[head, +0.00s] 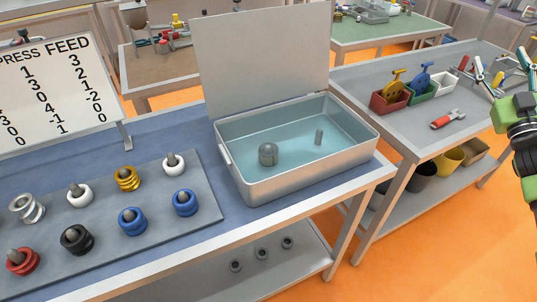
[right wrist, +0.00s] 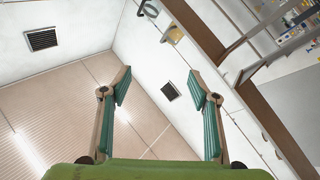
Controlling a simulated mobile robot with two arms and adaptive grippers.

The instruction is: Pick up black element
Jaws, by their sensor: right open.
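The black element (head: 77,239) is a dark ring-like piece seated on a peg in the front row of the grey board (head: 150,232), between a red element (head: 22,261) and a blue element (head: 133,221). My right gripper (head: 490,75) is at the far right of the head view, raised and well away from the board. In the right wrist view its two green-padded fingers (right wrist: 160,92) are spread apart with nothing between them. My left gripper is not in view.
A white element, a yellow element and another blue one share the board. An open metal case (head: 300,150) with liquid stands right of it. A sign (head: 55,90) stands behind. A side table (head: 430,85) holds small bins and a red-handled tool (head: 447,119).

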